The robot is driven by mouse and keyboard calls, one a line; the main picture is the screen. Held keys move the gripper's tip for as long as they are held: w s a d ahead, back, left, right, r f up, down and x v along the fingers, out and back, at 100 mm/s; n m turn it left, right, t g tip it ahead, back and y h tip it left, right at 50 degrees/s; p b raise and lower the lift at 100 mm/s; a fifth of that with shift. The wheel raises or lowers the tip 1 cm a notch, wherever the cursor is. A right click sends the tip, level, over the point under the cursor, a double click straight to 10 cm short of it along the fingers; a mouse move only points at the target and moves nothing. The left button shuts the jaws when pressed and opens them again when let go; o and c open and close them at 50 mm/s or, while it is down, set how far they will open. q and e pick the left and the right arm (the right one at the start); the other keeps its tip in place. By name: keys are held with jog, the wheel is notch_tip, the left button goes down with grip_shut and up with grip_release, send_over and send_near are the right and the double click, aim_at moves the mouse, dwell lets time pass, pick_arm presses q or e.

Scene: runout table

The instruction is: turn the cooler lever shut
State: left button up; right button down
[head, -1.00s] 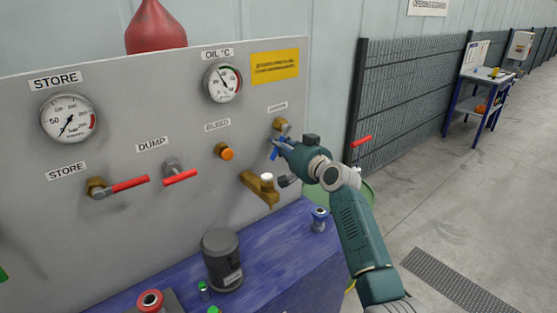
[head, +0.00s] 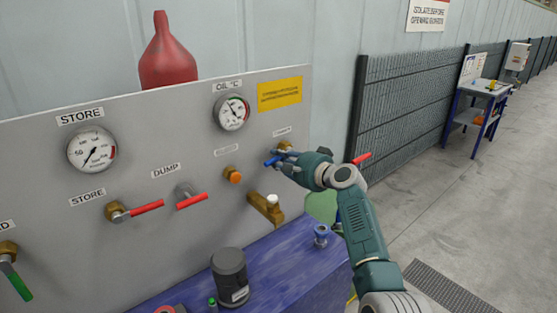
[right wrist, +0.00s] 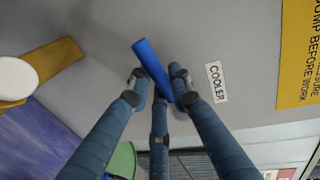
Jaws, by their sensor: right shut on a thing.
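The cooler lever (head: 271,162) is a blue handle on a brass valve (head: 284,146) at the right end of the grey panel (head: 200,240). In the right wrist view the blue lever (right wrist: 147,61) slants between my fingers, beside the COOLER label (right wrist: 216,82). My right gripper (head: 284,159) reaches in from the right and is shut on the lever. Its fingers (right wrist: 160,87) sit on both sides of the handle in the right wrist view. The valve body is hidden behind the lever and fingers there. My left gripper is not in view.
Red levers for STORE (head: 147,207) and DUMP (head: 191,201), an orange knob (head: 234,175) and a brass fitting (head: 266,208) are left of my gripper. A blue bench top (head: 285,255) with a dark canister (head: 230,276) lies below. A mesh fence (head: 410,100) stands right.

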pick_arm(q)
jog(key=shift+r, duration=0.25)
pick_arm(e)
jog(key=shift+r+m, duration=0.25)
jog(key=shift+m, duration=0.15)
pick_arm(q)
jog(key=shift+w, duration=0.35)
pick_arm(e)
jog(key=c, duration=1.6)
grip_release()
jog(key=shift+o, duration=0.2)
jog(key=shift+s, duration=0.15)
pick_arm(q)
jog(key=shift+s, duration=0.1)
pick_arm(e)
jog(key=v, duration=1.1)
jog(key=shift+s+d+r, duration=0.15)
jog(key=shift+s+d, duration=0.05)
jog(key=shift+d, duration=0.2)
